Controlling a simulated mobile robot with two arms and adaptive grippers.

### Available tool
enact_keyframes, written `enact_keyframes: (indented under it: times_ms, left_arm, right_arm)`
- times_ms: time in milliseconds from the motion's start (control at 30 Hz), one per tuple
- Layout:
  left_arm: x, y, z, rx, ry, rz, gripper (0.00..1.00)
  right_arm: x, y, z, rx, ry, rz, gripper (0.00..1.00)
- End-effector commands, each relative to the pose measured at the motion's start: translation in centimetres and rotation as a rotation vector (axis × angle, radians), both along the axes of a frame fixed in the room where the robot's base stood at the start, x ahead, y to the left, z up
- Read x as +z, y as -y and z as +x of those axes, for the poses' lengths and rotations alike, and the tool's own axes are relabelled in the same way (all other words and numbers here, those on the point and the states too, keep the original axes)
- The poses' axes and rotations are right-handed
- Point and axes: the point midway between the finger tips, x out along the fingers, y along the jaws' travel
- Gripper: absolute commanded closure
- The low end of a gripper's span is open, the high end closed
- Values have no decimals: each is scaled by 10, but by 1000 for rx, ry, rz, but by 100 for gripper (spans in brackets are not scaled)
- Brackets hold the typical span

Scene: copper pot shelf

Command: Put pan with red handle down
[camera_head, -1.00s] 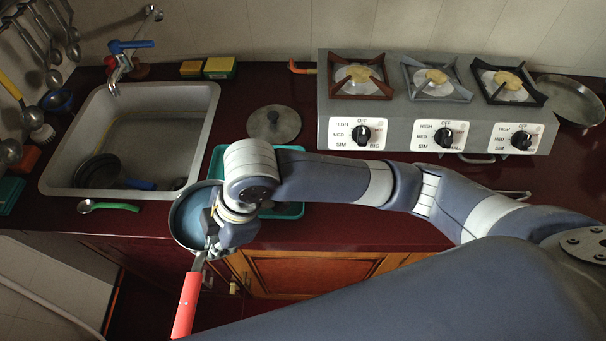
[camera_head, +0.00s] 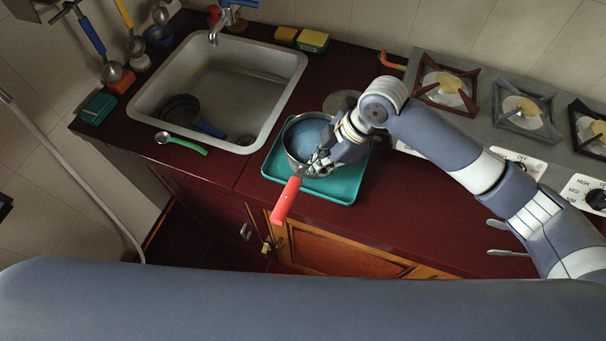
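The pan with the red handle (camera_head: 304,138) is a round metal pan with a bluish inside. It is over the teal tray (camera_head: 338,190), and I cannot tell whether its base touches the tray. Its red handle (camera_head: 286,200) points toward the counter's front edge and sticks out past the tray. My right gripper (camera_head: 320,163) is at the handle's base by the pan's rim, shut on it. Its fingers are small and partly hidden by the wrist. My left gripper is not in view.
The sink (camera_head: 235,85) holds a dark pan (camera_head: 180,108). A green-handled spoon (camera_head: 182,143) lies before it. A round lid (camera_head: 342,101) lies behind the tray, partly hidden. The stove (camera_head: 480,105) is at the right.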

Motion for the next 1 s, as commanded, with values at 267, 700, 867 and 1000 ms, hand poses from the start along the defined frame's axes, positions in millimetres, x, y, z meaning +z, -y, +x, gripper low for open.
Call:
enact_keyframes:
  times_ms: [267, 700, 867, 1000]
  left_arm:
    - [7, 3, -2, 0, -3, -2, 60]
    - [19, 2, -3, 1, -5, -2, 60]
    - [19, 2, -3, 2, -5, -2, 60]
    - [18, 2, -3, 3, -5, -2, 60]
  right_arm:
    - [0, 9, 15, 1, 5, 8, 100]
    - [-34, 9, 16, 1, 8, 7, 100]
    - [-34, 9, 15, 2, 7, 7, 100]
    - [-39, 11, 14, 1, 0, 0, 87]
